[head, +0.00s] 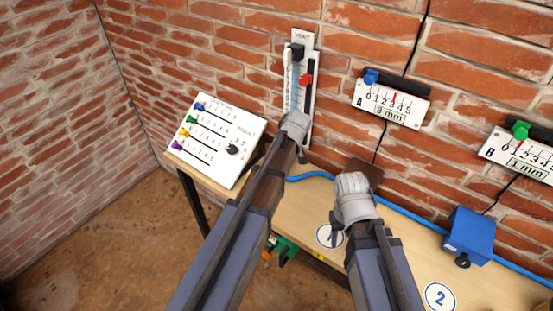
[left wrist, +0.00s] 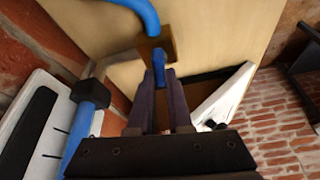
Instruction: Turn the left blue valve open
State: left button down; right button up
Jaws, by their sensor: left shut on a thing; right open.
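In the left wrist view, my left gripper (left wrist: 160,88) is shut on a blue valve handle (left wrist: 158,64). The handle sits against a brown block (left wrist: 155,43) with a blue hose (left wrist: 143,12) running from it. In the head view, my left gripper (head: 302,156) points down at the table's back edge by the wall, below the VENT panel, and my arm hides the handle there. My right gripper (head: 338,232) hangs over the table near the round label 1 (head: 325,236). It is open, with its fingers only partly visible.
The VENT panel (head: 301,60) with black and red sliders stands behind my left arm. A white panel with coloured knobs (head: 218,140) leans at left. Gauges A (head: 390,102) and B (head: 519,155) hang on the brick wall. A blue box (head: 470,233) stands at right. The table front near label 2 (head: 439,297) is clear.

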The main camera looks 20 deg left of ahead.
pick_arm(q)
jog(key=shift+n+g, duration=0.4)
jog(key=shift+n, duration=0.6)
jog(key=c, duration=0.8)
grip_release()
jog(key=shift+c, duration=0.2)
jog(key=shift+r, duration=0.1)
jog(key=p+v, duration=0.7)
jog(key=shift+d+r, duration=0.25)
pick_arm(e)
notch_tip(320, 180, up, 7)
jog(key=shift+r, duration=0.1)
